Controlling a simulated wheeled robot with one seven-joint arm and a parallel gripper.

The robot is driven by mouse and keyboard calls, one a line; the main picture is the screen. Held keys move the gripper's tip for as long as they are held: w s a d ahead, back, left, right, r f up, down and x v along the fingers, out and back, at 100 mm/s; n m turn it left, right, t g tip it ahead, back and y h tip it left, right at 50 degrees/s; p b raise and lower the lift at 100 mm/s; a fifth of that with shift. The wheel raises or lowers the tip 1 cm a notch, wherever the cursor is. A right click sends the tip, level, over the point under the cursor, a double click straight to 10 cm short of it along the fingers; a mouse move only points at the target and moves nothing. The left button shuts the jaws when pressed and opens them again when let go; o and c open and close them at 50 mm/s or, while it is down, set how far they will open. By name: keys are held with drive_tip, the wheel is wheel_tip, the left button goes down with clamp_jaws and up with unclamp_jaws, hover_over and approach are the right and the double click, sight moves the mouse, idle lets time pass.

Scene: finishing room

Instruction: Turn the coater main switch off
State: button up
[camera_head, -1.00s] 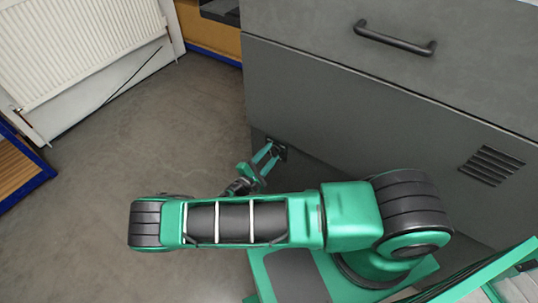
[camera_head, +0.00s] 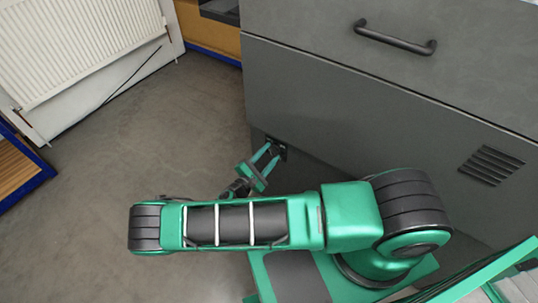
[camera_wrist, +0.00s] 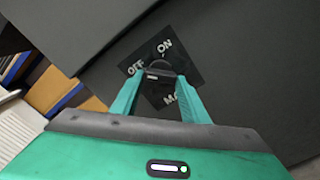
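The main switch is a dark knob (camera_wrist: 158,69) on a black plate (camera_wrist: 190,64) low on the grey cabinet front. White ON and OFF lettering shows in the wrist view, with OFF at the left and ON at the upper right. More lettering below is partly hidden by my right finger. My gripper (camera_wrist: 162,76) is open, its two green fingers apart with the tips at either side of the knob. I cannot tell whether they touch it. In the head view my gripper (camera_head: 269,153) reaches the plate (camera_head: 281,146) near the cabinet's left edge.
The grey cabinet (camera_head: 340,105) fills the right, with a black handle (camera_head: 395,38) and a slotted vent (camera_head: 491,165). A white radiator (camera_head: 75,40) stands at the upper left. The floor (camera_head: 150,130) left of the cabinet is clear.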

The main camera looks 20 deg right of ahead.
drive_tip(key=shift+o, duration=1.2)
drive_tip(key=v, duration=1)
drive_tip(key=shift+s+a, duration=0.2)
drive_tip(key=shift+a, duration=0.1)
